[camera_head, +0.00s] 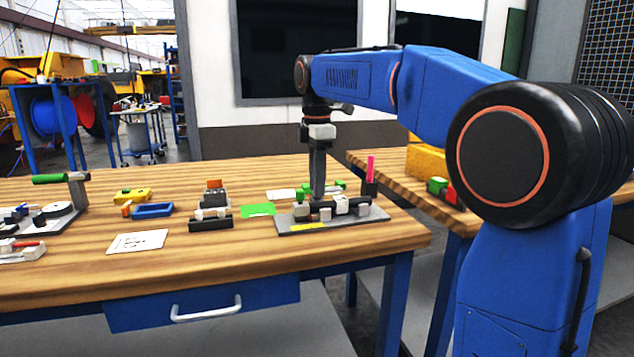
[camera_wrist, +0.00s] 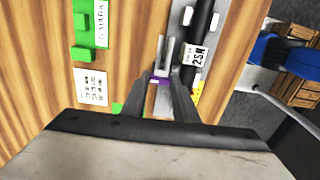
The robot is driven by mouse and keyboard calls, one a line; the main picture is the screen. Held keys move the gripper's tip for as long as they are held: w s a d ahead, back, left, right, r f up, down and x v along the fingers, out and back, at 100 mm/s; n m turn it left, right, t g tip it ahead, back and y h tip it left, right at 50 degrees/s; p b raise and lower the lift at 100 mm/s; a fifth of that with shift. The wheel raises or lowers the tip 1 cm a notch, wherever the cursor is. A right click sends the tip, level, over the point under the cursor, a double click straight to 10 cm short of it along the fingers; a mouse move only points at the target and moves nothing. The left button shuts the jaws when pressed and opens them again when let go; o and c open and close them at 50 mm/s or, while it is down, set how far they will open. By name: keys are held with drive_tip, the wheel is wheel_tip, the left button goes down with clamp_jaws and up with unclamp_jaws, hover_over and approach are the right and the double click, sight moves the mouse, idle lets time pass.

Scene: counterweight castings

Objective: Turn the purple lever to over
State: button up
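A small purple part (camera_wrist: 161,78), which looks like the purple lever, shows between my fingertips in the wrist view. Most of it is hidden, and I cannot tell its position. My gripper (camera_head: 318,194) points straight down at the fixture on a grey plate (camera_head: 375,215) in the head view, near the right end of the table. In the wrist view my gripper (camera_wrist: 165,82) has its fingers a little apart around the purple part. I cannot tell whether they touch it. The lever is not distinguishable in the head view.
A black bar with white blocks and a label (camera_wrist: 195,56) lies right beside my fingers. A pink upright piece (camera_head: 371,168) stands behind the plate. A green card (camera_head: 258,210), a blue tray (camera_head: 153,210) and a white sheet (camera_head: 138,241) lie to the left.

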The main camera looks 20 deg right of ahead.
drive_tip(key=shift+m, duration=0.3)
drive_tip(key=shift+c, duration=0.4)
drive_tip(key=m, duration=0.3)
drive_tip(key=shift+m, duration=0.4)
drive_tip(key=m, duration=0.9)
drive_tip(key=shift+m, duration=2.3)
drive_tip(key=o, duration=1.1)
drive_tip(key=shift+c, duration=0.2)
drive_tip(key=shift+r, duration=0.1)
